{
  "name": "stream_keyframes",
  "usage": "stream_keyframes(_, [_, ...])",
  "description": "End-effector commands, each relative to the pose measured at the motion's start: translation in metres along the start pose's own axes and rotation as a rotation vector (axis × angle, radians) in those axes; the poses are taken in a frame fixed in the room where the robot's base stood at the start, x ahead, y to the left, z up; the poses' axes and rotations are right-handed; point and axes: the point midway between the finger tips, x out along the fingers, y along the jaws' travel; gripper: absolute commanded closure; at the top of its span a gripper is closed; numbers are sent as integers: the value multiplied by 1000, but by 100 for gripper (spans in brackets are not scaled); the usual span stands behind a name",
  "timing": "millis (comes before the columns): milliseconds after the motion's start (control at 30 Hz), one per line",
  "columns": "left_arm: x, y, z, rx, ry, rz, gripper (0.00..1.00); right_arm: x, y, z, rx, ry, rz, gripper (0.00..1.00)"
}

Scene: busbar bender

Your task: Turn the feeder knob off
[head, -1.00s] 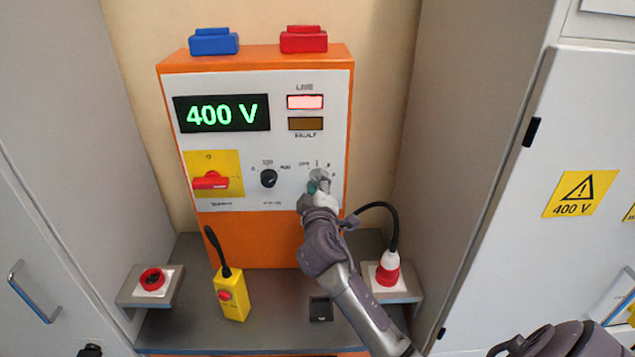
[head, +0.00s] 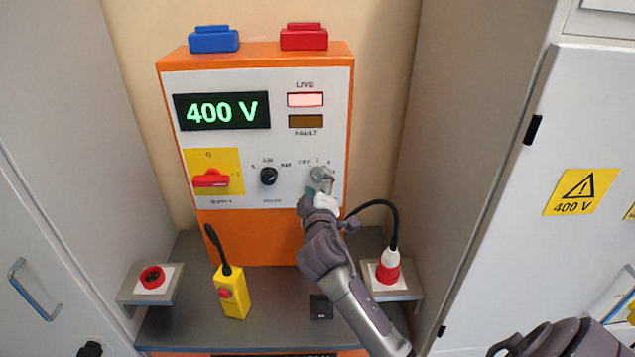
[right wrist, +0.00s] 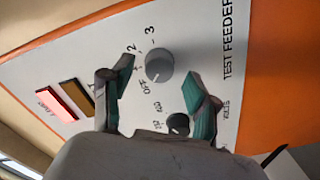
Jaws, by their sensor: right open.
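The feeder knob is a round grey knob (head: 321,174) on the right of the panel, below the fault lamp. In the right wrist view the knob (right wrist: 159,65) has marks OFF, 2 and 3 around it; its exact setting is hard to tell. My right gripper (head: 317,190) is at the panel, just below and partly over the knob. In the right wrist view the gripper (right wrist: 162,93) is open, its two teal-padded fingers apart with the knob showing between and beyond them. It does not grip the knob.
The display (head: 221,111) reads 400 V and the live lamp (head: 305,100) glows. A black volts knob (head: 269,177) and a red supply switch (head: 211,179) sit left. A yellow pendant (head: 232,292) and a red plug (head: 388,267) stand below. Cabinets flank both sides.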

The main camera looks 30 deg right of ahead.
Motion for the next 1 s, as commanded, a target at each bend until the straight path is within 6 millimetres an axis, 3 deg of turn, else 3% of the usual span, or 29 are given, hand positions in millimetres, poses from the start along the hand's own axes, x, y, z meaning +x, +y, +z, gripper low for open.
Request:
stream_keyframes(300, [0, 1, -1, 0, 1, 1, 100, -67, -1, 1, 1, -2, -4, 40])
stream_keyframes(500, [0, 1, -2, 0, 2, 1, 100, -98, -2, 0, 0, -1, -4, 40])
stream_keyframes(667, [0, 1, -2, 0, 2, 1, 100, -107, -1, 0, -1, -1, -2, 40])
stream_keyframes(1000, [0, 1, -2, 0, 2, 1, 100, -108, -1, 0, -2, 0, -1, 40])
